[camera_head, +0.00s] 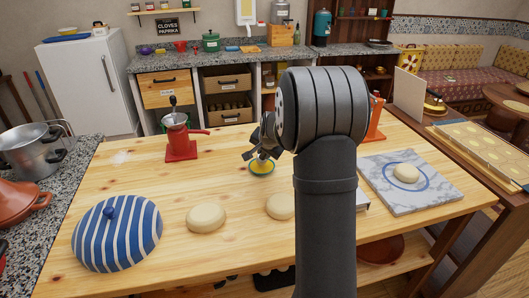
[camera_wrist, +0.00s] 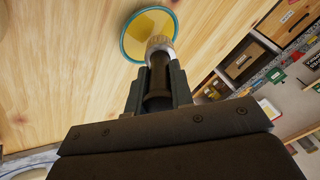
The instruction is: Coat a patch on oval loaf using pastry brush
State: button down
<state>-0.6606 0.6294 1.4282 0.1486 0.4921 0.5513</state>
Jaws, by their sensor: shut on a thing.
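My gripper (camera_head: 262,150) is shut on the pastry brush, whose dark handle (camera_wrist: 158,82) and pale bristle end (camera_wrist: 158,44) show in the wrist view. A small teal-rimmed bowl of yellow liquid (camera_head: 262,168) stands on the wooden table below my gripper. In the wrist view the bristles overlap the rim of this bowl (camera_wrist: 127,42); I cannot tell whether they touch the liquid. A pale oval loaf (camera_head: 206,218) lies on the table at front left. Another pale loaf (camera_head: 281,206) is partly hidden by my arm. A smaller round one (camera_head: 407,172) lies on a marble slab (camera_head: 429,197).
A blue-and-white striped dome (camera_head: 117,233) stands at the table's front left. A red grinder (camera_head: 181,139) stands behind, left of the bowl. An orange upright object (camera_head: 376,122) stands at the back right. The table (camera_head: 130,175) is clear between grinder and loaves.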

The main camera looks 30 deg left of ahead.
jog(key=shift+f, duration=0.6)
dwell(1.5)
jog(key=shift+r, duration=3.55)
